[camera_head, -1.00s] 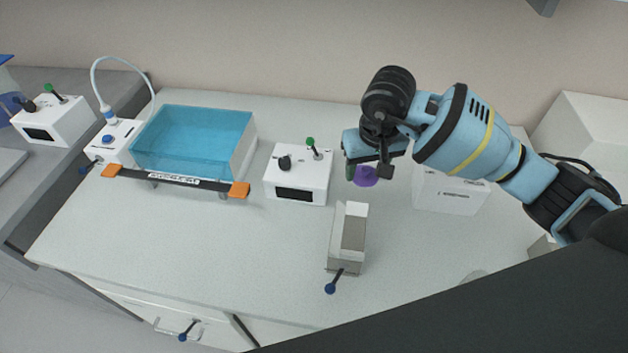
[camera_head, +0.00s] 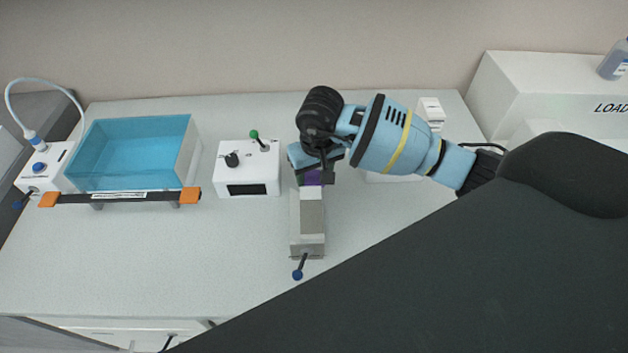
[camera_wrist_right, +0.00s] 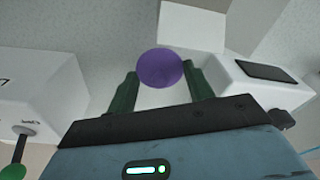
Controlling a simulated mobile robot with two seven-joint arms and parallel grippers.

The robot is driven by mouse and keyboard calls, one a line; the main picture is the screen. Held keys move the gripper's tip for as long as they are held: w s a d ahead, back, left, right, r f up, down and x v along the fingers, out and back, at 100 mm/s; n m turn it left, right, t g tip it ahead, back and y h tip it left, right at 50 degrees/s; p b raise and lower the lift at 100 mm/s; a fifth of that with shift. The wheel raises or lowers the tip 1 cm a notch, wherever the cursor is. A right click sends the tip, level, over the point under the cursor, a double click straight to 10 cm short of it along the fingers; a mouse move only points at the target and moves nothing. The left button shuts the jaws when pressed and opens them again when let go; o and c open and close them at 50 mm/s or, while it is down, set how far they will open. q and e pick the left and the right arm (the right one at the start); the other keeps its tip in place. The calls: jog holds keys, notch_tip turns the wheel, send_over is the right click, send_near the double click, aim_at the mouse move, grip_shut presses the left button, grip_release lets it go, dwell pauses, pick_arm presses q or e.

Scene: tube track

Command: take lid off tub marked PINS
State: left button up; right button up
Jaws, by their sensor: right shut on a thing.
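My right gripper (camera_head: 312,172) is shut on a small purple round thing (camera_head: 313,178), just behind the far end of a grey and white block-like device (camera_head: 307,225) in the head view. In the right wrist view the purple thing (camera_wrist_right: 160,68) shows as a disc between the two green fingertips of the right gripper (camera_wrist_right: 162,80). I cannot tell from its shape whether it is a lid, and what lies under it is hidden. No mark reading PINS can be made out. My left gripper is not in view.
A blue tank (camera_head: 130,155) stands at the left on the bench (camera_head: 150,255). A white box with a green-tipped lever (camera_head: 247,175) is left of the gripper. A white box marked LOAD (camera_head: 540,95) stands at the back right. The bench's front left is clear.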

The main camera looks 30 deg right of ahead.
aim_at(315, 178)
jog(key=shift+f, duration=1.7)
jog(key=shift+f, duration=0.1)
jog(key=shift+f, duration=0.15)
jog(key=o, duration=1.1)
jog(key=shift+c, duration=0.2)
notch_tip(315, 178, up, 12)
jog(key=s, duration=0.1)
jog(key=shift+s+r, duration=0.25)
